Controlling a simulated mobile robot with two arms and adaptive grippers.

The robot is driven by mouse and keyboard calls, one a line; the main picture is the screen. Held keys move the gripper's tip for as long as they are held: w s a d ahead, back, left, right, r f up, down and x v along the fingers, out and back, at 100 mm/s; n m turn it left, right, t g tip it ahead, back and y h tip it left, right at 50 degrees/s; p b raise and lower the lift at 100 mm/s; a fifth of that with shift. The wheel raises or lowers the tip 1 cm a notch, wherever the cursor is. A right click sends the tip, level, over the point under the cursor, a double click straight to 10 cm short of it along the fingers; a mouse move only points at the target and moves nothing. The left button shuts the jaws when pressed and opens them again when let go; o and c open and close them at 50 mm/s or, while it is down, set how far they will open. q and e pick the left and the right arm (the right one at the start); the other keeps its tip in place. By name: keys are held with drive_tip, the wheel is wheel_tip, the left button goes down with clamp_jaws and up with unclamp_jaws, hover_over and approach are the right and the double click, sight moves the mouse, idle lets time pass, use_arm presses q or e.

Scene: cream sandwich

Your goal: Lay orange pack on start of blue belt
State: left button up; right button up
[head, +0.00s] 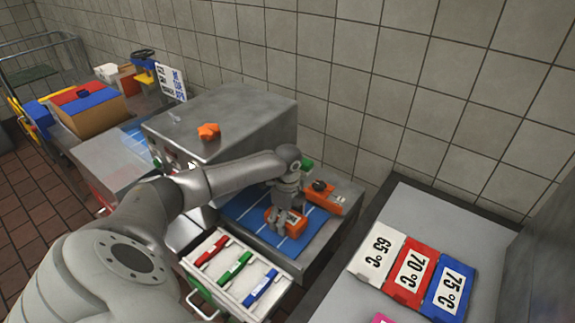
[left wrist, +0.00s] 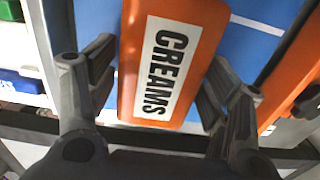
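The orange pack (head: 294,224) lies on the blue belt (head: 248,208) at the near end of the machine. In the left wrist view the pack (left wrist: 172,60) carries a white label reading CREAMS. My left gripper (head: 281,215) is down at the pack. In the left wrist view its two fingers (left wrist: 160,95) stand on either side of the pack, with a narrow gap showing at the sides. The gripper looks open. The gripper hides part of the pack in the head view. My right gripper is not in view.
An orange block with a dark knob (head: 324,197) stands beside the belt. A drawer (head: 222,284) with red, green and blue handled items sits in front. A grey metal housing (head: 243,118) bears an orange star-shaped knob (head: 208,131). Temperature cards (head: 410,273) lie at right.

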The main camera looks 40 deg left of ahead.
use_arm(q)
drive_tip(key=shift+r, duration=0.1)
idle(0.3)
drive_tip(key=shift+r, duration=0.25)
wheel_tip(320, 180, up, 12)
drive_tip(key=p, duration=1.1)
drive_tip(key=shift+f, duration=0.15)
drive_tip(key=shift+f, duration=0.1)
